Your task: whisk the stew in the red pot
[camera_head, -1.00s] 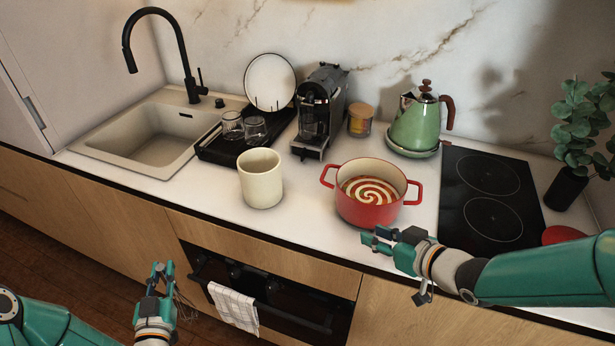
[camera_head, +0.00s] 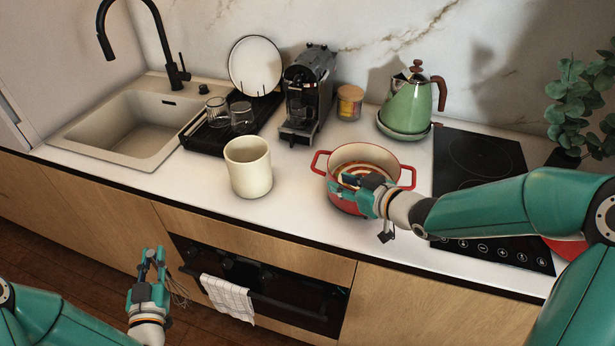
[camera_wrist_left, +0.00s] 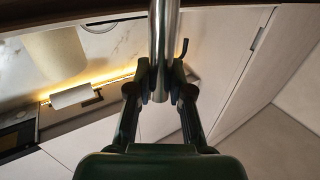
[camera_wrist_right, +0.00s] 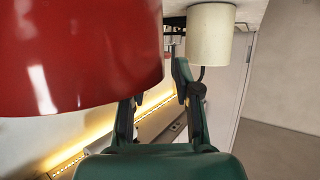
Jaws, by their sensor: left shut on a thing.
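The red pot (camera_head: 345,199) stands on the counter with both side handles showing. The red and cream swirled stew (camera_head: 362,157) in it is partly covered by my right arm. My right gripper (camera_head: 362,188) is in front of the pot's near wall. In the right wrist view its fingers (camera_wrist_right: 158,88) are apart, with the pot (camera_wrist_right: 75,60) close at the left, hiding one fingertip. My left gripper (camera_head: 151,262) is low in front of the cabinets, shut on the whisk's metal handle (camera_wrist_left: 164,40). The whisk's wire loops (camera_head: 178,289) show beside it, below counter height.
A cream crock (camera_head: 248,168) stands left of the pot. Behind are a coffee machine (camera_head: 308,90), a jar (camera_head: 349,103) and a green kettle (camera_head: 407,108). The black hob (camera_head: 470,160) is at right. A towel (camera_head: 228,297) hangs on the oven rail below the counter edge.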

